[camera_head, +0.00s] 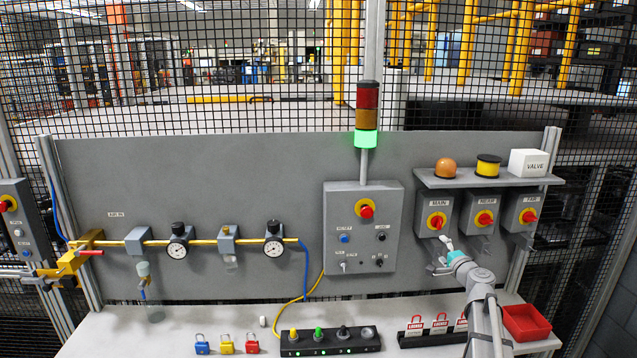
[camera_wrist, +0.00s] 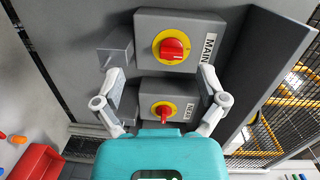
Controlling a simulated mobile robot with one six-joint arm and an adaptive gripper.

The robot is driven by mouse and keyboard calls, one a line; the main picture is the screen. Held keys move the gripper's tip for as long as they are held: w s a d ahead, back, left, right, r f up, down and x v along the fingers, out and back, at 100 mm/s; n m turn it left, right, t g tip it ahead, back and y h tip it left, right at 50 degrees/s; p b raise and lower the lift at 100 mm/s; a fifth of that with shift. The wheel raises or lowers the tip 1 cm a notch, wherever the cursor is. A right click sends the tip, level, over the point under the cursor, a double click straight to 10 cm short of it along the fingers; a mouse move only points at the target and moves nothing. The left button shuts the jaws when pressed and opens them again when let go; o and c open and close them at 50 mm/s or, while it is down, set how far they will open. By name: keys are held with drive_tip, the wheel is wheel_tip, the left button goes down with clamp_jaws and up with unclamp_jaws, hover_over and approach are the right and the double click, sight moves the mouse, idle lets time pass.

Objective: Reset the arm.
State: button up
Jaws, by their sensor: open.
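My arm (camera_head: 484,300) reaches up from the lower right in the camera_head view. My gripper (camera_head: 441,256) is small there, just below the switch box labelled MAIN (camera_head: 437,220). In the camera_wrist view my gripper (camera_wrist: 161,78) has its two grey fingers spread wide, with nothing between them. The red and yellow MAIN switch (camera_wrist: 172,47) lies ahead, past the fingertips. A second red and yellow switch (camera_wrist: 163,110) lies between the fingers in the picture, just beyond the teal gripper body. I cannot tell whether the fingers touch the boxes.
A control box (camera_head: 363,230) stands left of my gripper under a green-lit stack light (camera_head: 366,115). A shelf (camera_head: 490,182) hangs above the switches. On the bench (camera_head: 130,335) are a red tray (camera_head: 526,322), a rack of red locked tags (camera_head: 432,341) and several padlocks (camera_head: 227,344).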

drive_tip(key=s+a+f+n+g+y+b, duration=0.2)
drive_tip(key=s+a+f+n+g, duration=0.25)
drive_tip(key=a+f, duration=0.4)
drive_tip(key=s+a+f+n+g+y+b, duration=0.2)
drive_tip(key=s+a+f+n+g, duration=0.3)
drive_tip(key=a, duration=0.7)
drive_tip(key=s+a+f+n+g+h+b, duration=0.1)
drive_tip(key=s+f+n+g+h, duration=0.1)
drive_tip(key=s, duration=0.8)
drive_tip(key=s+a+f+n+g+h+b, duration=0.2)
drive_tip(key=s+f+n+g+h, duration=0.1)
drive_tip(key=s+f, duration=0.6)
drive_tip(key=s+g+h, duration=0.1)
drive_tip(key=g, duration=0.1)
drive_tip(key=shift+f+n+g, duration=0.25)
drive_tip(key=shift+n+g, duration=0.1)
